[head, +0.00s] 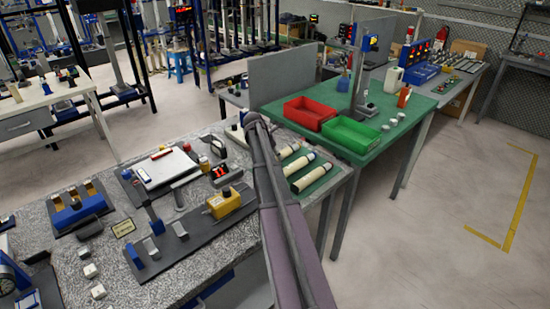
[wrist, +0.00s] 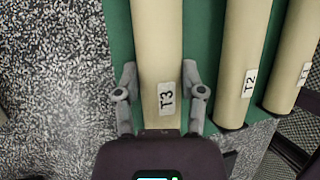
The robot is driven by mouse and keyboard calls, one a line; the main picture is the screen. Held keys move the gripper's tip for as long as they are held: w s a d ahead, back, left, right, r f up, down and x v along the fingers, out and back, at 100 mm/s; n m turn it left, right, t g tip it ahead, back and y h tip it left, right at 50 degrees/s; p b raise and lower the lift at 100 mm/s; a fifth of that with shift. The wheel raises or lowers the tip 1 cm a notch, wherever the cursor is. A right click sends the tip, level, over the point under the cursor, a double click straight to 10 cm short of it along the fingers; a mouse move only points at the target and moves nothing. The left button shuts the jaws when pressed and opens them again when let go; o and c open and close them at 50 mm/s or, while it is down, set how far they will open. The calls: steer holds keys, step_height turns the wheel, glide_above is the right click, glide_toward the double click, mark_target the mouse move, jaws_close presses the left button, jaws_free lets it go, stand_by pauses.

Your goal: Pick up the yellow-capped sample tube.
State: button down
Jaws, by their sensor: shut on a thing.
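In the wrist view, my gripper (wrist: 160,88) has its two fingers on either side of a cream tube labelled T3 (wrist: 158,45), shut on it near its labelled end. The tube lies along the green mat (wrist: 119,35). Its cap is out of the wrist view, so I cannot tell its colour. Tubes T2 (wrist: 243,50) and T1 (wrist: 292,55) lie side by side to its right. In the head view, my arm hides the gripper. Cream tubes (head: 299,164) with dark or bluish ends lie beside my arm; no yellow cap is clear.
Behind is a green table (head: 390,125) with a red bin (head: 309,113) and a green bin (head: 350,134). Floor at the right is clear.

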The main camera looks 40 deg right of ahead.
steer(key=shift+r+p, duration=4.65)
steer(key=shift+r, duration=0.2)
steer(key=shift+s+d, duration=0.1)
